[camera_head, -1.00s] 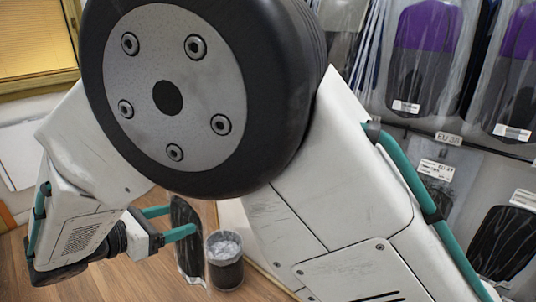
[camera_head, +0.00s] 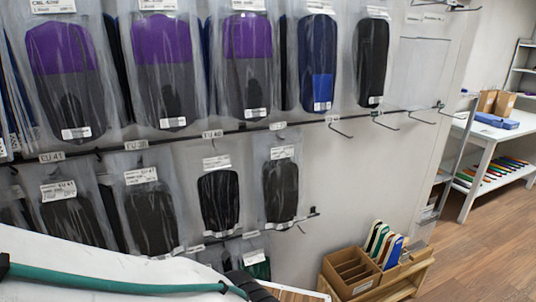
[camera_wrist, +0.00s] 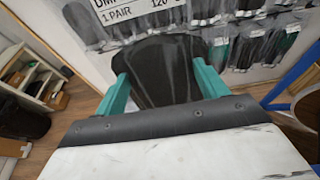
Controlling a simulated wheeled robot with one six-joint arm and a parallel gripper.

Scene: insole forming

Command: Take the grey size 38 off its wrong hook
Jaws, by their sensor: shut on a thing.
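My gripper (camera_wrist: 160,72) has teal fingers on both sides of a dark grey insole pack (camera_wrist: 158,88) in the wrist view. It is shut on the pack, which is held clear of the wall. A white label with "1 PAIR" shows at the top; I cannot read its size. In the head view my gripper is out of the picture. The display wall there holds hanging packs, with purple-and-grey ones (camera_head: 247,62) above, a blue one (camera_head: 316,62), a black one (camera_head: 372,62) and dark grey ones (camera_head: 281,192) below. A rail label (camera_head: 212,134) reads EU 40.
Empty hooks (camera_head: 385,122) stick out at the right end of the upper rail (camera_head: 240,130). A white table (camera_head: 490,131) and open floor (camera_head: 480,245) lie to the right.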

